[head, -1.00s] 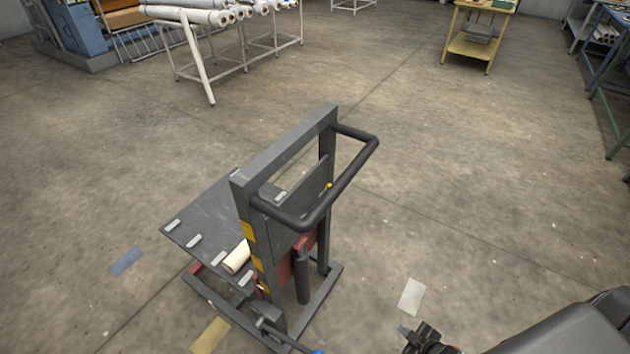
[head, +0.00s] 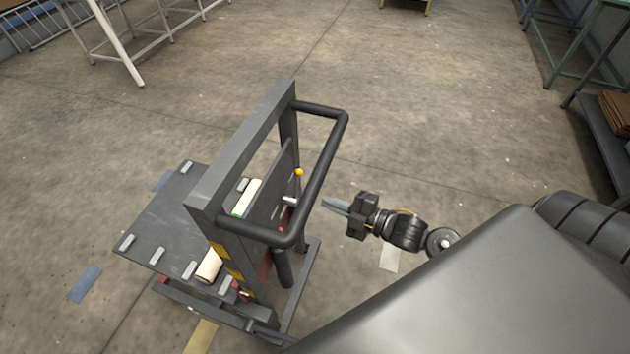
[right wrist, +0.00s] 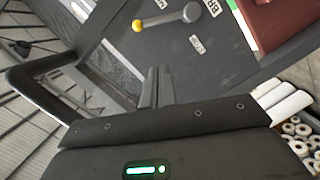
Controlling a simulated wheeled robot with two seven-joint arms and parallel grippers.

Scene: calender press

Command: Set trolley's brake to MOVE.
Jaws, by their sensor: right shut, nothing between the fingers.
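The trolley (head: 205,200) is a dark grey upright frame with a black push handle (head: 333,170) and a flat deck (head: 155,235). A lever with a yellow knob (head: 298,172) sits on the panel behind the handle. In the right wrist view the lever's grey arm (right wrist: 168,20) runs from the yellow knob (right wrist: 137,26) at left to a round pivot (right wrist: 191,12) at right. My right gripper (head: 325,203) is shut and empty, just right of the handle, pointing at the panel and apart from the lever. My left gripper is out of view.
The black handle (right wrist: 25,85) curves past the left of my right wrist view. Pale rolls (head: 210,265) show at the deck. A white-legged rack (head: 120,45) is at the back left, and a green-legged table (head: 560,50) at the right. The floor between is clear.

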